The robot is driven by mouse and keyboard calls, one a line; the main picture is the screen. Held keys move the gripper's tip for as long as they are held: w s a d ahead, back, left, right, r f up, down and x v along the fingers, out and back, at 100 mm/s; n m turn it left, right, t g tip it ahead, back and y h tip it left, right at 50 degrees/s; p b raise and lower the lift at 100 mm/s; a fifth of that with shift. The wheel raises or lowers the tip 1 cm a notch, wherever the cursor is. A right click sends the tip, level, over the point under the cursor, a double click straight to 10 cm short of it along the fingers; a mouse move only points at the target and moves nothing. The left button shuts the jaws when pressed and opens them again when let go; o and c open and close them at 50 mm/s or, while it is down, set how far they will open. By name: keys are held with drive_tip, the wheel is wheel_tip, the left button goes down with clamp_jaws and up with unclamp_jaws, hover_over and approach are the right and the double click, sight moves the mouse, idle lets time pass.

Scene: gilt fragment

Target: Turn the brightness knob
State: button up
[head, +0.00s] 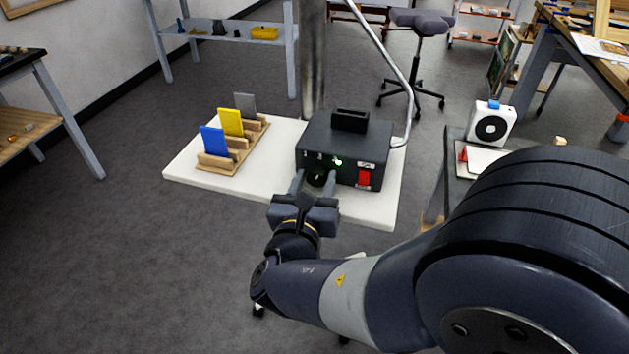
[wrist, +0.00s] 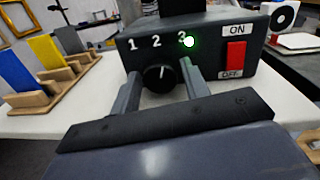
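The brightness knob (wrist: 159,78) is a round black dial on the front of a dark box (head: 345,145). Its white mark points about straight up in the wrist view, below the numeral 2. A green light (wrist: 189,42) glows by the numeral 3. My gripper (head: 314,180) is open at the box front, with one finger on each side of the knob. Whether the fingers overlap the knob in depth is hard to tell. The knob also shows in the head view (head: 317,178), partly hidden.
A red ON/OFF switch (wrist: 235,55) sits right of the knob. The box stands on a white board (head: 185,168) with a wooden rack (head: 217,162) holding blue, yellow and grey plates. A curved metal tube (head: 412,85) rises by the box.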

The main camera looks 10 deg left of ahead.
drive_tip(key=c, duration=0.7)
drive_tip(key=shift+f+m+b, duration=0.1)
drive_tip(key=shift+m+b, duration=0.2)
drive_tip(key=shift+b, duration=0.15)
drive_tip(key=m+b, duration=0.2)
drive_tip(key=b, duration=0.1)
drive_tip(key=shift+f, duration=0.15)
drive_tip(key=m+b, duration=0.2)
drive_tip(key=b, duration=0.1)
drive_tip(key=shift+m, duration=0.4)
drive_tip(key=shift+m+b, duration=0.3)
drive_tip(key=shift+b, duration=0.25)
drive_tip(key=shift+r, duration=0.25)
drive_tip(key=o, duration=1)
